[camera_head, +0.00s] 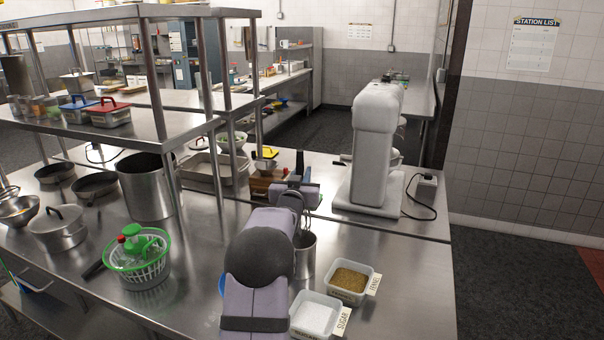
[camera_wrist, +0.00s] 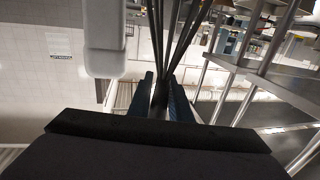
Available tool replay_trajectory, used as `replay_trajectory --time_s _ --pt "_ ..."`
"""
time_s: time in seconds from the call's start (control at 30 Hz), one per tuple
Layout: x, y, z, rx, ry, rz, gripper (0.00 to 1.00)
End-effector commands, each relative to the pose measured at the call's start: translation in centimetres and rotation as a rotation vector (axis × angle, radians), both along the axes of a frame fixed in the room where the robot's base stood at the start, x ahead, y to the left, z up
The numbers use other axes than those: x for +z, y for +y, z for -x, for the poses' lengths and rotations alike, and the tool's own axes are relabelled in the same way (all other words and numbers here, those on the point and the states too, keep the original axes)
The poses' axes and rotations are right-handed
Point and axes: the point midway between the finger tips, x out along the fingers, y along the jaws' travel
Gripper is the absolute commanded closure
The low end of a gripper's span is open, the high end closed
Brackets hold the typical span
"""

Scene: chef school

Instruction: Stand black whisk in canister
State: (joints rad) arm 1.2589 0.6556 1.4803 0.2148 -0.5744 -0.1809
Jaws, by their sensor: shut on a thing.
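My gripper (camera_head: 301,184) is beyond my purple arm in the head view, shut on the black whisk. The whisk's dark handle (camera_head: 300,163) rises above the gripper, roughly upright, and its wire loops (camera_head: 291,199) hang below. In the wrist view the dark wires (camera_wrist: 172,38) fan out from between the fingertips (camera_wrist: 163,95). The metal canister (camera_head: 306,262) stands on the counter below the whisk, partly hidden by my arm. The whisk's lower end is close to the canister's mouth; I cannot tell whether it is inside.
White tubs of sugar (camera_head: 315,316) and brown contents (camera_head: 350,281) stand right of the canister. A white mixer (camera_head: 374,150) stands behind. A green-topped salad spinner (camera_head: 138,262) and a tall pot (camera_head: 147,190) are left.

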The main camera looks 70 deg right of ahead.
Motion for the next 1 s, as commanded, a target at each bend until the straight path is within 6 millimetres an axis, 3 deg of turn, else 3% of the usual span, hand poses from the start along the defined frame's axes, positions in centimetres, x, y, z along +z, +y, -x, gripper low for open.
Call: replay_trajectory --time_s 0.7,1.0 --pt "-5.5 0.0 0.0 0.000 0.000 0.001 1.00" --pt "-7.0 0.0 0.0 0.000 0.000 0.001 1.00"
